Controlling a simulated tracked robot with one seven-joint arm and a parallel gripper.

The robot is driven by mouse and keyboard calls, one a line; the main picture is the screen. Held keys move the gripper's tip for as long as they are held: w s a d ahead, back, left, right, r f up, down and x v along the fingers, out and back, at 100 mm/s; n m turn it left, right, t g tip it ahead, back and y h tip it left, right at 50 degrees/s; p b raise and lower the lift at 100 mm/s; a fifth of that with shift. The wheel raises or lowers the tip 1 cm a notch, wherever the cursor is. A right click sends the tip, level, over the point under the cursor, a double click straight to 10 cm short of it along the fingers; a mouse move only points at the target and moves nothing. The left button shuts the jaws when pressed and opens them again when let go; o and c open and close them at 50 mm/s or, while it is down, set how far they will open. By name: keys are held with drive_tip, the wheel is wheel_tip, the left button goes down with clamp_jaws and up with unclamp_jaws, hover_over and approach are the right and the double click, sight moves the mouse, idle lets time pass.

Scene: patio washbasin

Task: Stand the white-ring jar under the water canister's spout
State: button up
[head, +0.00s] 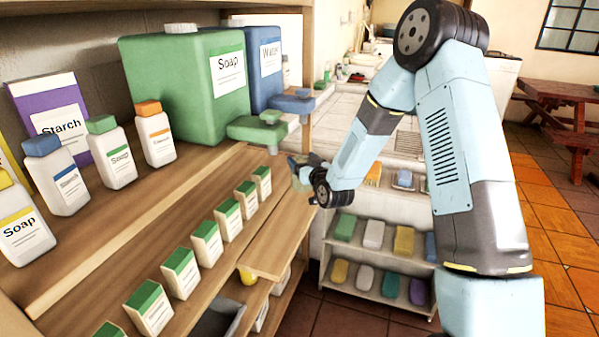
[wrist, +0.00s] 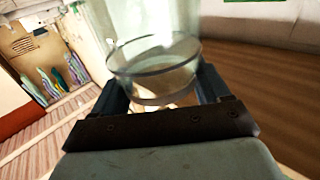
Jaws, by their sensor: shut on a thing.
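My gripper (head: 306,174) is shut on a clear glass jar (wrist: 155,72), which sits between the two fingers in the wrist view. I cannot make out clearly whether its band is white. In the head view the jar is small and mostly hidden by the gripper. The blue water canister (head: 263,65) stands on the upper shelf behind the green soap canister, with its blue spout (head: 293,101) sticking out at the front. My gripper is below and in front of that spout, apart from it.
The green soap canister (head: 165,85) and its spout (head: 258,131) stand close to the left. Several small green-topped boxes (head: 205,243) line the lower step. Bottles and a starch box (head: 52,118) are at left. A low rack of soaps (head: 375,262) stands beyond.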

drive_tip(key=shift+w+f, duration=0.65)
drive_tip(key=shift+f, duration=1.75)
drive_tip(key=o, duration=1.7)
drive_tip(key=shift+o, duration=0.2)
drive_tip(key=v, duration=1.2)
drive_tip(key=shift+w+r, duration=0.1)
drive_tip(key=shift+r, duration=0.1)
